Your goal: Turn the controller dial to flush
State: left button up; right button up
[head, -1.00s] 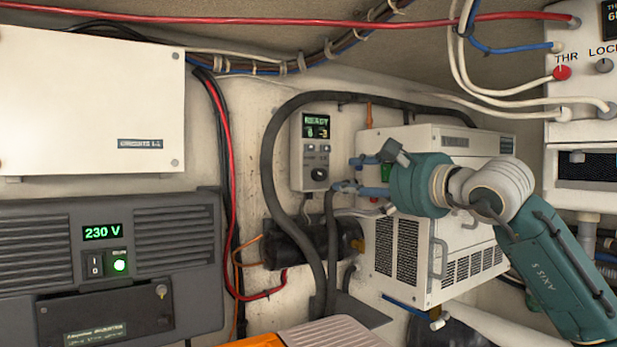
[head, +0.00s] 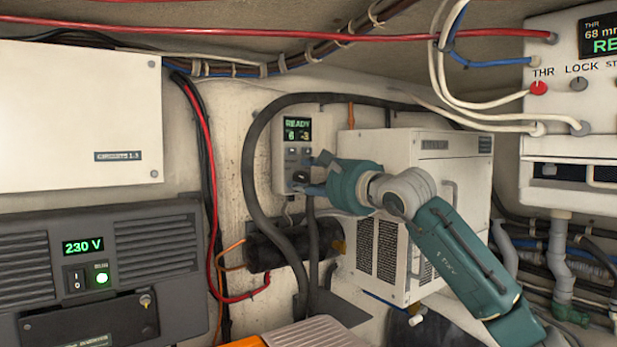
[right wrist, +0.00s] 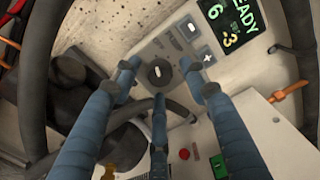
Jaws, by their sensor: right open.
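The controller (head: 283,158) is a pale upright box on the back wall. Its green screen reads READY with a 6 and a 3 below. Its black round dial (head: 299,174) sits low on the face, with two small buttons above it. In the right wrist view the dial (right wrist: 159,74) shows a white pointer mark. My right gripper (head: 313,174) is open, with blue fingers spread around the dial's sides. I cannot tell whether any fingertip touches it. My left gripper is not in view.
A thick black hose (head: 249,165) loops left of and over the controller. A white vented box (head: 420,150) stands just right of it, behind my right arm. A black cylinder (head: 270,250) lies below. A dark 230 V unit (head: 150,245) is at left.

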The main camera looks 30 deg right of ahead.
jog(key=c, duration=0.3)
grip_shut()
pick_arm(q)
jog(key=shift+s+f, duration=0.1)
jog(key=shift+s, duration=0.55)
